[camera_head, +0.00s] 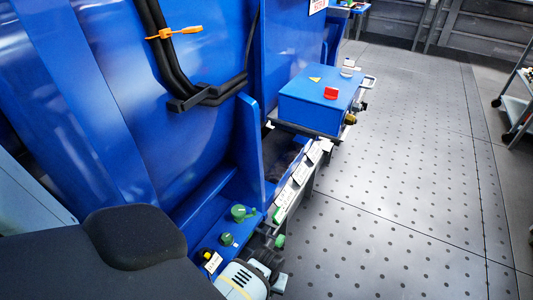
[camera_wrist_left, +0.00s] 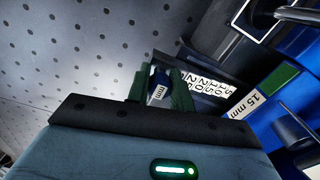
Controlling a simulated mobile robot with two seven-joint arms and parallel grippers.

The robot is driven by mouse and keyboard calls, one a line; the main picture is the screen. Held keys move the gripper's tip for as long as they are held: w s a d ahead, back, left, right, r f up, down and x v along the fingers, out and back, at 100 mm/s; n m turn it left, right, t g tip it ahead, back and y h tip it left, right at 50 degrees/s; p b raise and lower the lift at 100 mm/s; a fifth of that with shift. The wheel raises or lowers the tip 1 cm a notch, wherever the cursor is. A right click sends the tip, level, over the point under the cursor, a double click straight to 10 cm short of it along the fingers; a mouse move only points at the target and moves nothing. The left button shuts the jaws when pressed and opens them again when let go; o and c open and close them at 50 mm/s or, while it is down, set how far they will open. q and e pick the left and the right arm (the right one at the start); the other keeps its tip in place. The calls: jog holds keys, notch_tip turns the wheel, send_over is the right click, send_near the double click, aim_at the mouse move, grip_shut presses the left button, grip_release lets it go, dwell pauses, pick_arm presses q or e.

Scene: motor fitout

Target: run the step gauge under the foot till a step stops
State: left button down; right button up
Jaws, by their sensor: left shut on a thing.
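My left gripper (camera_wrist_left: 160,88) is shut on a small dark blue piece (camera_wrist_left: 159,84) in the left wrist view. That piece has a white label reading "mm", and I take it for the step gauge, though most of it is hidden between the dark green fingers. In the head view my left gripper (camera_head: 268,254) is low in the picture, beside the foot of the big blue housing (camera_head: 170,110). The held piece cannot be made out there. I cannot tell which surface is the foot, or whether the gauge touches it. My right gripper is in neither view.
A strip of white labels (camera_head: 292,188) runs along the housing edge; numbered labels (camera_wrist_left: 208,82) and a "15 mm" label (camera_wrist_left: 247,104) show in the wrist view. Green knobs (camera_head: 240,213) stand near the gripper. A blue box (camera_head: 318,100) lies beyond. The perforated floor (camera_head: 400,200) at right is clear.

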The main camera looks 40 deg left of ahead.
pick_arm(q)
jog(key=shift+f, duration=0.4)
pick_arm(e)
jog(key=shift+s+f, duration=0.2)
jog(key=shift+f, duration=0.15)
pick_arm(q)
jog(key=c, duration=1.3)
grip_release()
jog(key=shift+o, duration=0.8)
jog(key=shift+s, duration=0.1)
notch_tip(320, 180, up, 7)
jog(key=shift+f+p, duration=0.1)
jog(key=shift+p, duration=1.05)
jog(key=shift+r, duration=0.55)
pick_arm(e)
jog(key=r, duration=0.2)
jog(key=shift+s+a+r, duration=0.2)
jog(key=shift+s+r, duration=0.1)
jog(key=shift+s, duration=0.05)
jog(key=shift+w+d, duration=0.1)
